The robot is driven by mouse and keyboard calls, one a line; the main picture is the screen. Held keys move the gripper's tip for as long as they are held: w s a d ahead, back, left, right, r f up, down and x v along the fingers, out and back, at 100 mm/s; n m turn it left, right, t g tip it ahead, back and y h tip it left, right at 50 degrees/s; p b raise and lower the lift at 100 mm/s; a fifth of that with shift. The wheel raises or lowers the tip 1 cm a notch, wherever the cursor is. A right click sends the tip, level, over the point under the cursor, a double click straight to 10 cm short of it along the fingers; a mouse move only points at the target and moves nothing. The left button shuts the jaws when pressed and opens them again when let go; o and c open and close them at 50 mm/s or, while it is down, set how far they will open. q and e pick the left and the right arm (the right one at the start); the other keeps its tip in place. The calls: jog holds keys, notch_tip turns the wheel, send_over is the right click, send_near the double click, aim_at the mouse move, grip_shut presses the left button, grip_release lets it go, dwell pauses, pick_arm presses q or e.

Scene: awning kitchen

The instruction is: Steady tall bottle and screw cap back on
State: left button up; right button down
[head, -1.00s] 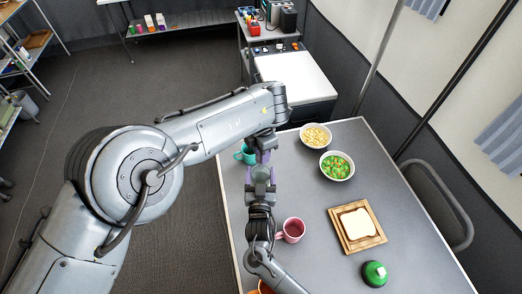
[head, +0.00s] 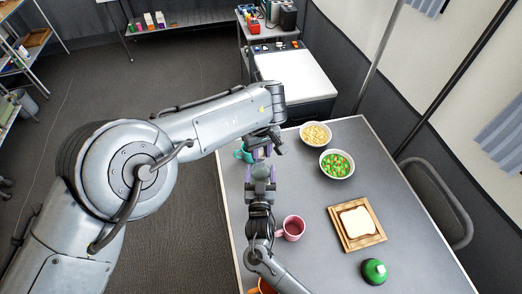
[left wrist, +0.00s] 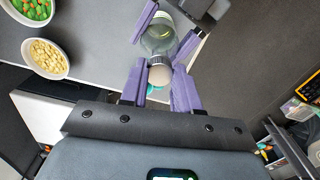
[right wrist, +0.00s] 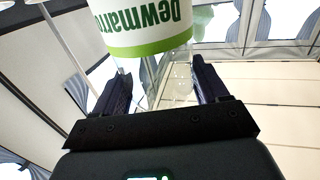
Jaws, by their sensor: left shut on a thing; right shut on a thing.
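The tall bottle is clear, with a white and green label (right wrist: 150,22) that shows upside down in the right wrist view. In the left wrist view its clear body (left wrist: 159,42) lies between my right gripper's purple fingers. My right gripper (head: 261,173) is shut on the bottle over the table's left edge area. The pale round cap (left wrist: 160,74) is at the bottle's end, between the fingers of my left gripper (head: 258,153), which is shut on it. Whether the cap is threaded on cannot be seen. In the head view the grippers mostly hide bottle and cap.
A teal mug (head: 240,155) stands close to my left gripper, and a pink mug (head: 293,228) right of my right arm. Bowls of yellowish pieces (head: 315,134) and green-orange vegetables (head: 337,164), bread (head: 357,222) on a wooden board and a green object (head: 374,272) stand farther right.

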pick_arm(q)
jog(key=o, duration=1)
jog(key=shift+r, duration=0.1)
jog(key=shift+r, duration=2.15)
jog(key=shift+c, duration=0.4)
